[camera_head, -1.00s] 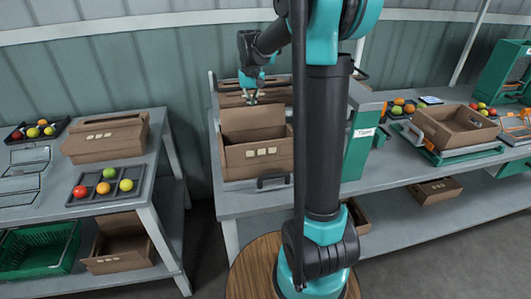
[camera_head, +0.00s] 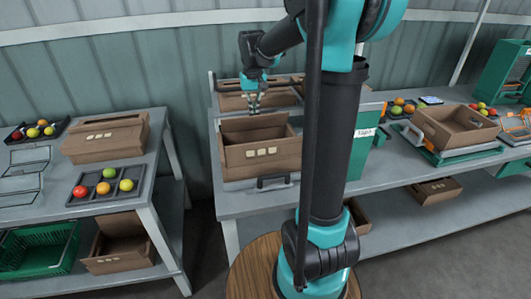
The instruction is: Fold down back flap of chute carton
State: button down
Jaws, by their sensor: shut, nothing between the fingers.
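The brown carton (camera_head: 258,168) stands on the middle bench, with several pale labels on its front face. Its back flap (camera_head: 248,124) slopes low over the rear of the opening. My gripper (camera_head: 254,111) points down at the back edge of this carton, with its fingers shut and empty. The fingertips are at or very near the back flap; whether they touch it is too small to tell. My arm hides the area just right of the carton.
Another carton (camera_head: 232,102) stands behind. A black handle (camera_head: 273,182) sits at the bench front. A green labelled unit (camera_head: 362,145) stands to the right. The left bench holds a closed carton (camera_head: 105,142) and a fruit tray (camera_head: 78,202).

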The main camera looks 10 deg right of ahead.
aim_at(256, 116)
jog(key=shift+s+f, duration=0.2)
jog(key=shift+s, duration=0.6)
jog(key=shift+s+f, duration=0.35)
jog(key=shift+s, duration=0.25)
jog(key=shift+s+f, duration=0.85)
jog(key=shift+f, duration=0.3)
notch_tip(256, 116, up, 8)
dwell(0.3)
